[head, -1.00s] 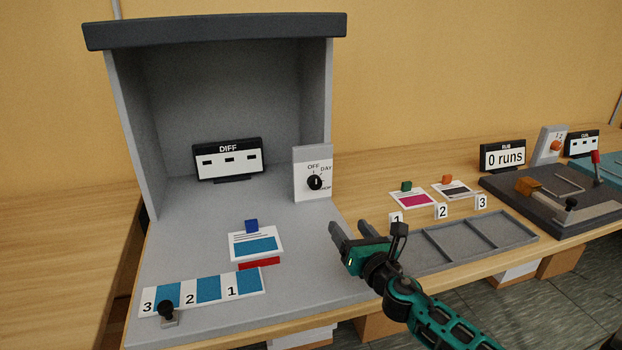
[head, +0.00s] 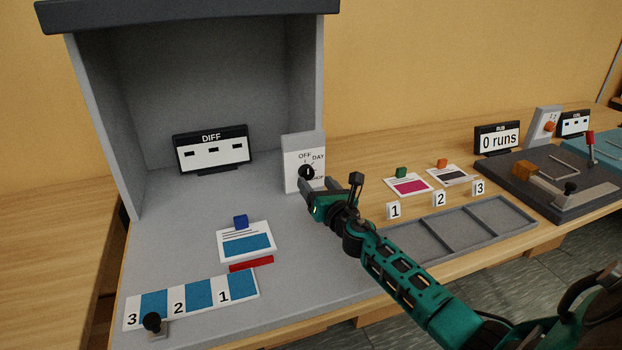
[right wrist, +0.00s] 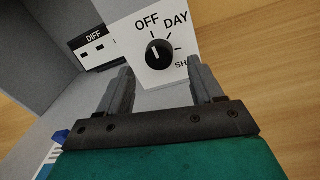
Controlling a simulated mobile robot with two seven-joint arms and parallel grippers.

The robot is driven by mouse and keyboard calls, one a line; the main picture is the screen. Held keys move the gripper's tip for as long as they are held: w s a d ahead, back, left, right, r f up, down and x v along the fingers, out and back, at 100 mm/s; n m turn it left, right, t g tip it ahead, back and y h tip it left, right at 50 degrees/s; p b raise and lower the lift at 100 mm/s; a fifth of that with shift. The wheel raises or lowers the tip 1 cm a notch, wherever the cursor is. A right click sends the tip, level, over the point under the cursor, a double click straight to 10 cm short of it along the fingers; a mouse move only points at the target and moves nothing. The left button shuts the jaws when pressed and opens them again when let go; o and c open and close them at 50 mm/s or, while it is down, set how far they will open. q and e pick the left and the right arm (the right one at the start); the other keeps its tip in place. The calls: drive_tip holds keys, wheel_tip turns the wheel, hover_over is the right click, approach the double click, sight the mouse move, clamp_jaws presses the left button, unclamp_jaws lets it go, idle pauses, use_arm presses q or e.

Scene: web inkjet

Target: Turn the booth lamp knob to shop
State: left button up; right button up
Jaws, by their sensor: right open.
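The booth lamp knob (head: 306,172) is a round black dial on a white and grey box (head: 291,180) at the right front of the grey booth. In the right wrist view the knob (right wrist: 160,53) has a white pointer mark that appears to point towards OFF; the DAY and SHOP marks lie to its right, SHOP partly hidden by a finger. My right gripper (head: 316,186) is open and empty, just in front of and below the knob. In the wrist view the knob sits beyond the gap between the fingers (right wrist: 161,78), not visibly touched. My left gripper is not in view.
The booth (head: 135,205) holds a DIFF display (head: 212,150), a print card (head: 246,243) and a numbered strip (head: 190,300). Right of my arm are a grey divided tray (head: 460,232), small cards and a dark press (head: 550,190). Space before the knob box is otherwise clear.

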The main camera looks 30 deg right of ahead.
sight(309, 175)
drive_tip(key=w, duration=0.3)
drive_tip(key=shift+d+f+b, duration=0.1)
drive_tip(key=shift+d+b, duration=0.15)
drive_tip(key=shift+b, duration=0.05)
drive_tip(key=shift+w, duration=0.45)
drive_tip(key=c, duration=1.1)
drive_tip(key=shift+o, duration=0.2)
